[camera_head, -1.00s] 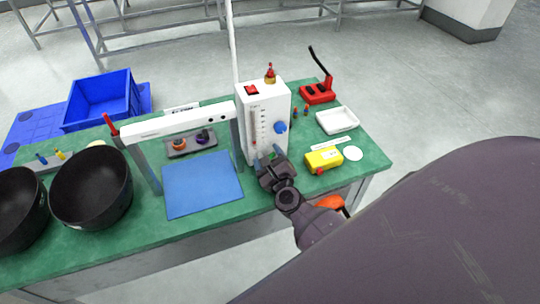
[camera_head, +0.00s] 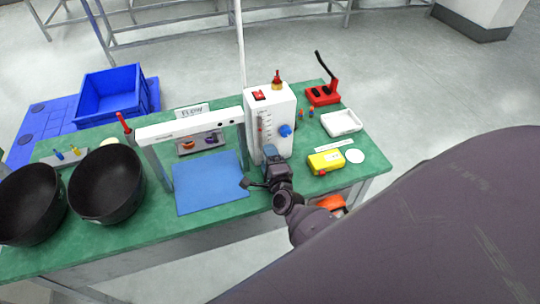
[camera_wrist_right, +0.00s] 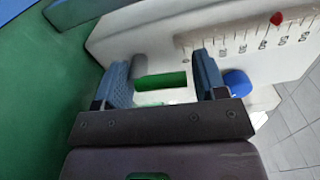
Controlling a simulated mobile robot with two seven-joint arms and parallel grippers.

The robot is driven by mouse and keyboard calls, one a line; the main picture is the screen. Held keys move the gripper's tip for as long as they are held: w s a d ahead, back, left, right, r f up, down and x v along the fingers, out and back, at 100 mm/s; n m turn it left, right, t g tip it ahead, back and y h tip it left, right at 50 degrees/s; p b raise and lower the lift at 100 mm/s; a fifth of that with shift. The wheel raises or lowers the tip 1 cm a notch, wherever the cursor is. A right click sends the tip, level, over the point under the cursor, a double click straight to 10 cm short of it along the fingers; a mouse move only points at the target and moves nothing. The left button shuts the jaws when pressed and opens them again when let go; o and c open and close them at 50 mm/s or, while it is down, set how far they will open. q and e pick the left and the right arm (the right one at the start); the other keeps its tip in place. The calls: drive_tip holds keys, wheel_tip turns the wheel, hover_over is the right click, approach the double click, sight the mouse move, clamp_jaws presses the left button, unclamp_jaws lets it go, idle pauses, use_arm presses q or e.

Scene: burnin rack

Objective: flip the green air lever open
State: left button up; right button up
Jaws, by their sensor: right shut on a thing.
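In the head view my right gripper (camera_head: 270,168) is at the foot of the box and hides the lever. My left gripper is out of view.
A blue mat (camera_head: 209,183) lies left of the gripper under a white frame (camera_head: 190,124). A yellow box (camera_head: 325,162) and a white tray (camera_head: 341,122) stand to the right. Black bowls (camera_head: 106,183) are at the left. The blue knob (camera_wrist_right: 237,82) is close beside the right finger.

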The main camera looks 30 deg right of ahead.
drive_tip(key=shift+r+n, duration=0.1)
drive_tip(key=shift+n, duration=0.5)
drive_tip(key=shift+w, duration=0.1)
drive_tip(key=o, duration=0.9)
drive_tip(key=shift+a, duration=0.1)
drive_tip(key=v, duration=1.1)
drive_tip(key=shift+a+n, duration=0.1)
drive_tip(key=shift+n, duration=0.2)
